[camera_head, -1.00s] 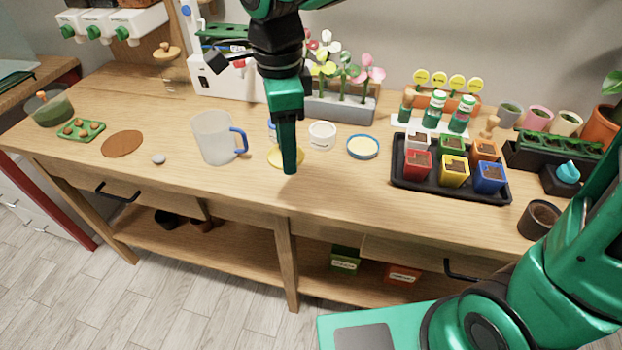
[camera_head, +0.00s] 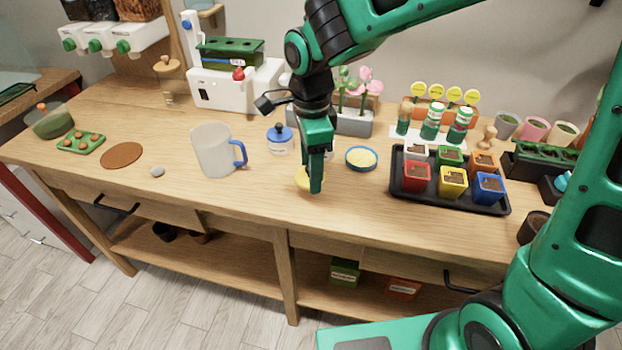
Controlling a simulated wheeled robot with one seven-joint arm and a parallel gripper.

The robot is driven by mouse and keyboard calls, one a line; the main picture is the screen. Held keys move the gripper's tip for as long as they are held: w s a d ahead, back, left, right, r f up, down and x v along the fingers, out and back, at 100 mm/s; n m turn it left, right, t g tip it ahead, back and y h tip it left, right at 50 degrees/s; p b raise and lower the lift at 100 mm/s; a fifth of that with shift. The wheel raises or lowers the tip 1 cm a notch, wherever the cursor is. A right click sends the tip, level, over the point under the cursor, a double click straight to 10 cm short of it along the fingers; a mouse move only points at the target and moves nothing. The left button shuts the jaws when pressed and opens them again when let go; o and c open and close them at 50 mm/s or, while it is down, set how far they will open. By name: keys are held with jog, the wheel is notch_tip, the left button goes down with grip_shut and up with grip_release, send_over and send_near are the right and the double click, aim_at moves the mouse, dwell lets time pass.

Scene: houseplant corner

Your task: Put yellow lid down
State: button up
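The yellow lid (camera_head: 303,182) is at the front middle of the table, partly hidden behind my gripper (camera_head: 316,187). My gripper points down, with its fingers at the lid. It appears shut on the lid, since the two have shifted together. I cannot tell whether the lid touches the table or is held just above it. A small white jar (camera_head: 329,153) stands behind my gripper and is mostly hidden by it.
A jar with a blue lid (camera_head: 279,141) and a mug with a blue handle (camera_head: 214,152) stand to the left. A blue-rimmed dish (camera_head: 361,159) and a black tray of colored pots (camera_head: 447,198) are to the right.

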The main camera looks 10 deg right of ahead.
jog(key=shift+f, duration=2)
jog(key=o, duration=1)
notch_tip(320, 180, up, 12)
jog(key=shift+s+r, duration=0.1)
jog(key=shift+s, duration=0.05)
